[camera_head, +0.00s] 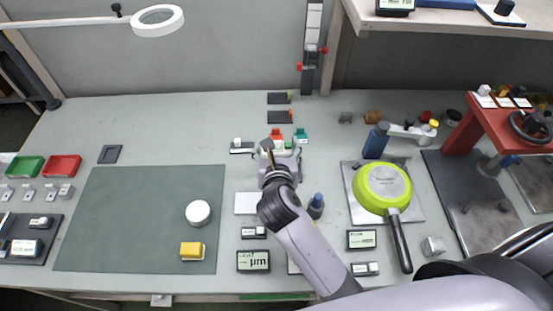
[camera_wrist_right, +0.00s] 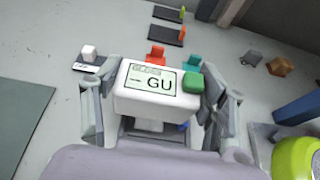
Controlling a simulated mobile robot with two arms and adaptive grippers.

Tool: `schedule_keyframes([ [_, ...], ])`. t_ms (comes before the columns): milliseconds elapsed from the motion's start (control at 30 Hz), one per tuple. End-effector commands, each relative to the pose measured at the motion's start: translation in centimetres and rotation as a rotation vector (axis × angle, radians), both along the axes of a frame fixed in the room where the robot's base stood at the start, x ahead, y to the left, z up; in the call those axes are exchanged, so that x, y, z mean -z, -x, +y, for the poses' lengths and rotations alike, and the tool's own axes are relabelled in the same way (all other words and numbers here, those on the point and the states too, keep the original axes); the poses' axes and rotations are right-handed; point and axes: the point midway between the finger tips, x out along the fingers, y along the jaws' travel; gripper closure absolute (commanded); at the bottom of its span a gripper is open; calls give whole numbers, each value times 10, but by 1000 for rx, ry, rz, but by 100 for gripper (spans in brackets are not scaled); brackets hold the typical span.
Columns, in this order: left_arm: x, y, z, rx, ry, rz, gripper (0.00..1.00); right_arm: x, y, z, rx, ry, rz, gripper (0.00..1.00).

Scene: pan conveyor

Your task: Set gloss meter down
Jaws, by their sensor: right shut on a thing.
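The gloss meter (camera_wrist_right: 150,100) is a white box with a display reading "– GU" and a green button on its right. My right gripper (camera_wrist_right: 160,100) is shut on it, with a finger along each side. In the head view my right gripper (camera_head: 280,158) is over the middle of the bench, and its wrist and fingers largely hide the meter. I cannot tell whether the meter's underside touches the bench. My left gripper is not in view.
Red and teal clips (camera_head: 300,134) stand just beyond the right gripper. A white pad (camera_head: 247,203) lies left of my wrist and a dark bottle (camera_head: 316,206) to its right. A green pan (camera_head: 384,186) rests farther right. The green mat (camera_head: 130,220) has much free room.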

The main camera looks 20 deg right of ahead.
Motion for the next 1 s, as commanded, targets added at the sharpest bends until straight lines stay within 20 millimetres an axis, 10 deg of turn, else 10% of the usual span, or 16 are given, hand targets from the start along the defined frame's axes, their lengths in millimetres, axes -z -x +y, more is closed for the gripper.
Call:
schedule_keyframes([
  [300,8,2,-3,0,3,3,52,41,0,0,0,1,0,72],
  [1000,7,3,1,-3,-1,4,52,61,3,0,2,-6,15,72],
])
